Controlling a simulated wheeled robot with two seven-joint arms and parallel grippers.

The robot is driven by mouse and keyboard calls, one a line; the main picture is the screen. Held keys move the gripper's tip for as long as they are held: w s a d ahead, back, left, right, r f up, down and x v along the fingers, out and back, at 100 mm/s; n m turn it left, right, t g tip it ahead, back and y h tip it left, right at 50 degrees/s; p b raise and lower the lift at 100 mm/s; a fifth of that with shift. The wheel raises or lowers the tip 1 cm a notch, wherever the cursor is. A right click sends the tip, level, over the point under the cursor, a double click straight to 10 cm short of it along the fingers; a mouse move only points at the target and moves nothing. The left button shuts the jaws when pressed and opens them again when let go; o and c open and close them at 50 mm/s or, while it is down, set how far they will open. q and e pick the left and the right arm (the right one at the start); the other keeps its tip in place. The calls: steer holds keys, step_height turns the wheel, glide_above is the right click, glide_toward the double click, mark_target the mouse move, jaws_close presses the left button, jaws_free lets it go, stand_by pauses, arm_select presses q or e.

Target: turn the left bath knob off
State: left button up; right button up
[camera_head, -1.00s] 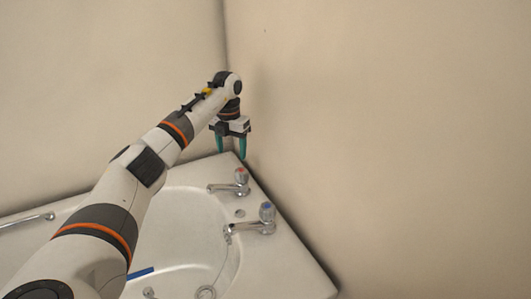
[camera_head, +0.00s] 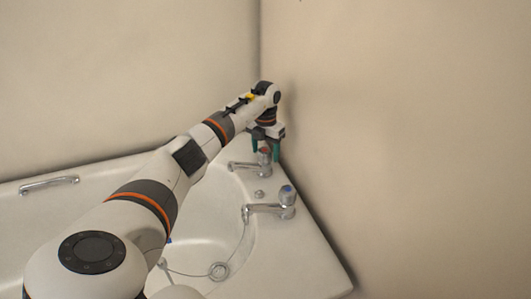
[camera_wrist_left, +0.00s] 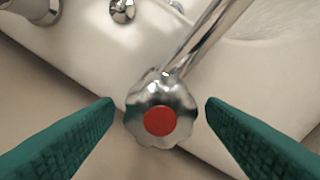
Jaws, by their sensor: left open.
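The left bath knob (camera_head: 264,155) is a chrome tap handle with a red cap, on the bath's far rim. In the left wrist view the knob (camera_wrist_left: 160,107) is scalloped, with its red disc facing the camera and its spout running up to the right. My left gripper (camera_head: 265,152) points down over this knob, its teal fingers open. In the left wrist view the fingertips (camera_wrist_left: 160,108) lie on either side of the knob, with a visible gap on each side. My right gripper is not in view.
A second chrome tap with a blue-capped knob (camera_head: 287,195) stands nearer on the same rim. A small chrome fitting (camera_head: 259,194) sits between the taps. The white bath (camera_head: 310,262) meets the beige wall (camera_head: 400,120) close behind the taps.

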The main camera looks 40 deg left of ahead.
arm_select(q)
steer(key=shift+f, duration=0.3)
steer(key=c, duration=1)
